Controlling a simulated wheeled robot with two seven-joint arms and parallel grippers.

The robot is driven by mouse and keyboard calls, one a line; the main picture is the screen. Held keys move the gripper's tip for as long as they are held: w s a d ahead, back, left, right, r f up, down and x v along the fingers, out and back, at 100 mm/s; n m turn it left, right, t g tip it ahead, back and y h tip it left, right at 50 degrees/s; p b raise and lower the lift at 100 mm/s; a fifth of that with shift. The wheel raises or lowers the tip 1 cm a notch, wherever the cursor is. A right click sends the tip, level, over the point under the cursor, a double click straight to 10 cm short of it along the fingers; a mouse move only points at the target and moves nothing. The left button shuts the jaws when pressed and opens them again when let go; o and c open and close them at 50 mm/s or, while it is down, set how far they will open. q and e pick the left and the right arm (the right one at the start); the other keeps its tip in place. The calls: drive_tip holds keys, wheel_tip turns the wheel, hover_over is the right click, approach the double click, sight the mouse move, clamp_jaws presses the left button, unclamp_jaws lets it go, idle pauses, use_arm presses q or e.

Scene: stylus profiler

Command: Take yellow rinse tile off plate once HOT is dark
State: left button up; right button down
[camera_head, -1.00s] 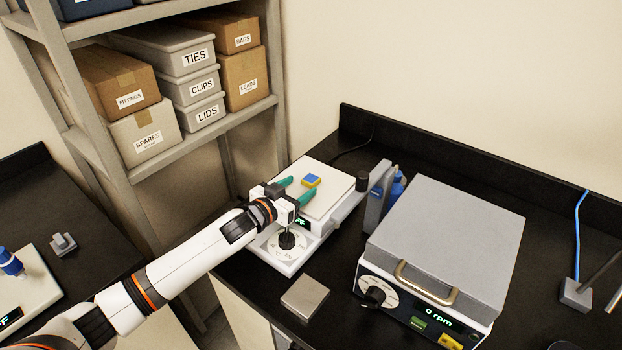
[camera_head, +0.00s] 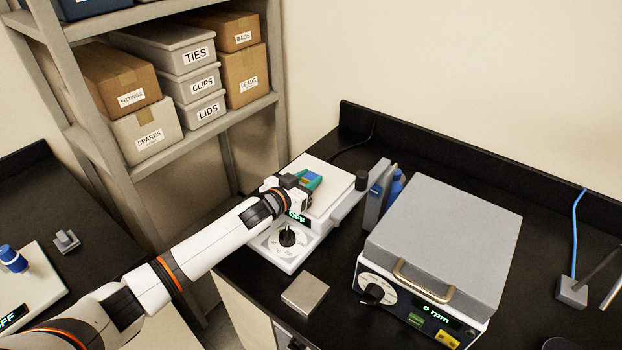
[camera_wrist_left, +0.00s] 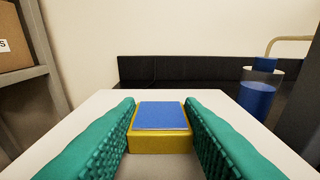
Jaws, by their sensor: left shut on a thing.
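The yellow tile with a blue top (camera_wrist_left: 160,142) lies on the white plate (camera_head: 333,182), and is mostly hidden by my gripper in the head view. My left gripper (camera_head: 311,179) has its green fingers shut on the tile's two sides; in the wrist view the tile sits between the ridged pads. I see no gap under the tile. The plate's front display (camera_head: 298,217) is lit and seems to read OFF, partly covered by my arm. I cannot make out a HOT light. My right gripper is out of view.
A black dial (camera_head: 287,237) is on the plate unit's front. A grey-lidded machine (camera_head: 445,240) reading 0 rpm stands right. A small grey block (camera_head: 305,295) lies in front. Shelves (camera_head: 205,135) rise behind left.

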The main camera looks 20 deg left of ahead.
sight(307, 180)
use_arm(q)
wheel_tip(307, 180, up, 10)
drive_tip(key=b, duration=0.1)
idle(0.4)
